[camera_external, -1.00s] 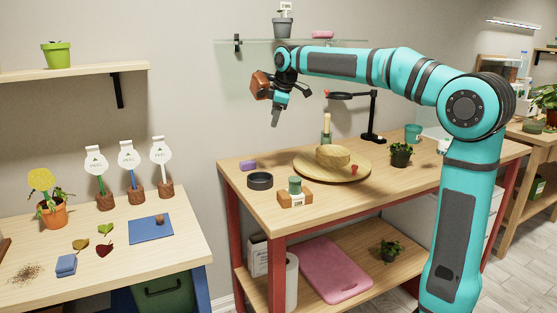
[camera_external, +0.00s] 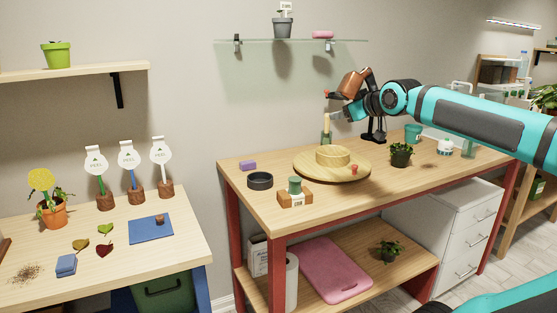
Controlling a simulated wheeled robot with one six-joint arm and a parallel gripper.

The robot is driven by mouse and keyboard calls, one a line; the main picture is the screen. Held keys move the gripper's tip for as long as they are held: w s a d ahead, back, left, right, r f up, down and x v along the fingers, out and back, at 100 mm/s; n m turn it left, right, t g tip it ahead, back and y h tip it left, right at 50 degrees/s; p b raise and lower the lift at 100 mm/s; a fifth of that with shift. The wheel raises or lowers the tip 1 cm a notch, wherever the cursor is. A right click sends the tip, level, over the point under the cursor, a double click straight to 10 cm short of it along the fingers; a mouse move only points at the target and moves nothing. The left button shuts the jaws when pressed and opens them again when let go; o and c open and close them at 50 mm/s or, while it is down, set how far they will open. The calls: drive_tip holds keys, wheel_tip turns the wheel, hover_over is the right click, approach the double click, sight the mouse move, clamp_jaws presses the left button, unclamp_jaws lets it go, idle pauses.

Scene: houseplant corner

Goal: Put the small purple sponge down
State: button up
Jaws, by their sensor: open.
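The small purple sponge (camera_external: 248,165) lies on the wooden workbench (camera_external: 300,215), at its back left near the wall. It rests beside a dark round ring and nothing touches it. My gripper (camera_external: 332,107) is open, above the back middle of the bench, close to the upright stick in a green holder. It is well to the right of the sponge and higher than it. I see nothing between the jaws, though they are small in this view.
A black lamp stand (camera_external: 378,125) is behind my gripper. A glass shelf (camera_external: 300,41) hangs above.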

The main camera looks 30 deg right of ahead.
drive_tip(key=s+d+f+m+t, duration=0.2)
drive_tip(key=s+m+t, duration=0.1)
drive_tip(key=s, duration=0.7)
drive_tip(key=shift+d+m+t+h, duration=0.15)
drive_tip(key=shift+m+t+h, duration=0.15)
drive_tip(key=shift+m+h, duration=0.1)
drive_tip(key=shift+s+f, duration=0.1)
idle(0.4)
